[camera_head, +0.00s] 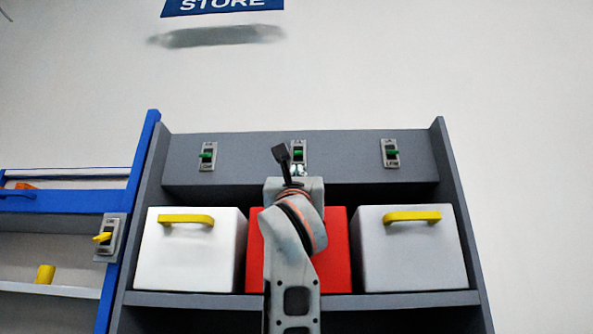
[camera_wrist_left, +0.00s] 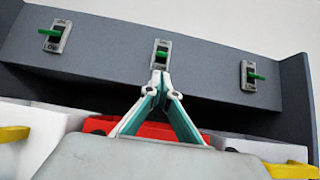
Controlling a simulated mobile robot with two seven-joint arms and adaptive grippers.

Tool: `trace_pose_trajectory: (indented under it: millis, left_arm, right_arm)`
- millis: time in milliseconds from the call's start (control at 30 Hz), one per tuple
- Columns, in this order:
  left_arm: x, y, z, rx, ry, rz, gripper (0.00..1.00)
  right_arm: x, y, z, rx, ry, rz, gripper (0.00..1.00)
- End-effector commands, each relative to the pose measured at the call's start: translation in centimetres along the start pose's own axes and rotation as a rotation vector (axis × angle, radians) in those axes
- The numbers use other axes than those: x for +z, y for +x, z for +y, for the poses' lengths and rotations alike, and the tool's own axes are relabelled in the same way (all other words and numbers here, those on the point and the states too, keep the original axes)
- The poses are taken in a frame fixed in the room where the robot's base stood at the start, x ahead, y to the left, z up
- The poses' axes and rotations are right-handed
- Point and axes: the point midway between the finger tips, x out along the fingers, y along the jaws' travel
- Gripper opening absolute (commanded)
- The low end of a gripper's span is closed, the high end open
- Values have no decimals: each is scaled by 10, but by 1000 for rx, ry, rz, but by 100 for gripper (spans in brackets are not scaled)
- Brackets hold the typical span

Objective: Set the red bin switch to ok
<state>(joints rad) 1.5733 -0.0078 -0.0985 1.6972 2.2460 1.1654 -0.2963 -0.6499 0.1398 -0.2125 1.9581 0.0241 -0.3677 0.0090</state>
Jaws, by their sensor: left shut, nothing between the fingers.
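The red bin (camera_head: 337,250) stands in the middle of the grey shelf, partly hidden by my left arm; its red also shows in the wrist view (camera_wrist_left: 155,130). Above it, the middle switch (camera_head: 299,152) has a green lever on a grey plate, and it shows in the wrist view (camera_wrist_left: 161,54). I cannot tell for sure which setting its lever is at. My left gripper (camera_head: 298,171) is shut and empty. In the wrist view its fingertips (camera_wrist_left: 157,76) meet at the lower edge of the switch plate, just below the lever; contact is unclear.
A white bin (camera_head: 190,270) and a light grey bin (camera_head: 415,265) with yellow handles flank the red one. Similar switches sit at left (camera_head: 207,156) and right (camera_head: 390,153). A blue-framed shelf (camera_head: 60,201) with a yellow-lever switch (camera_head: 108,238) adjoins at left.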

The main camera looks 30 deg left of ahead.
Motion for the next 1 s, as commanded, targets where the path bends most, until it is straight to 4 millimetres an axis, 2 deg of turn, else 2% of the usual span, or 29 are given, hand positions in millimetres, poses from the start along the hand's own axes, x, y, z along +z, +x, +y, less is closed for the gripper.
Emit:
trace_pose_trajectory:
  millis: [33,200,400,600,1000]
  left_arm:
    - [3,12,1,2,2,0,0]
    - [3,42,1,1,1,0,0]
    - [2,66,0,1,2,0,0]
    - [1,73,0,0,0,0,0]
    - [2,72,1,1,0,2,0]
  right_arm:
    - [-6,-3,1,1,-1,2,40]
    - [-16,-9,3,2,-1,6,40]
    - [-26,-13,4,3,-1,11,40]
    - [-30,-15,5,3,-1,15,40]
    - [-27,-14,5,3,-2,11,40]
